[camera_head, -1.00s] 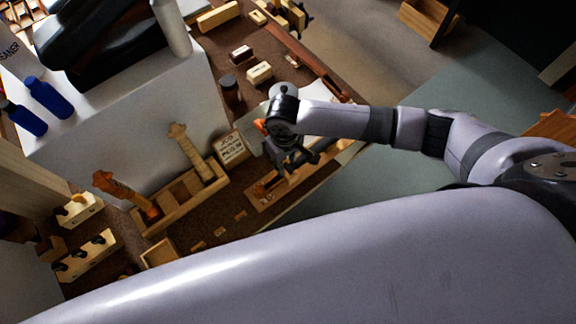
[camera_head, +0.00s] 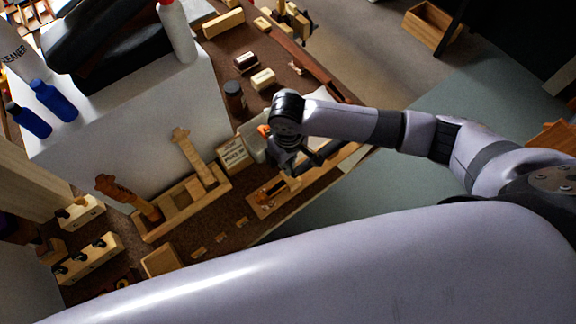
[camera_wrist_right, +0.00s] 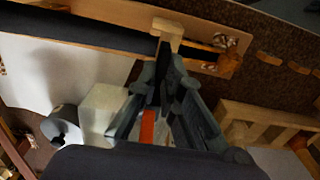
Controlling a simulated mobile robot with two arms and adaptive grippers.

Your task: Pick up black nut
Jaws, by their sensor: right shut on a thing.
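My right gripper (camera_head: 290,172) is over the wooden board (camera_head: 258,207) that carries a violin neck. In the wrist view the right gripper (camera_wrist_right: 166,58) is shut, with a small pale wooden block (camera_wrist_right: 169,27) at its fingertips. The block overlaps the dark fingerboard (camera_wrist_right: 80,37) behind it. The neck's carved scroll (camera_wrist_right: 234,42) lies to the right of the fingertips. I cannot make out a separate black nut; the fingers and dark fingerboard may hide it. My left gripper is not in view.
A wooden cradle (camera_head: 153,236) with two necks stands left of the board, near a small sign (camera_head: 233,154). Several small wood strips lie in front. A dark jar (camera_head: 235,97) and pale blocks stand behind. The bench edge is close on the right.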

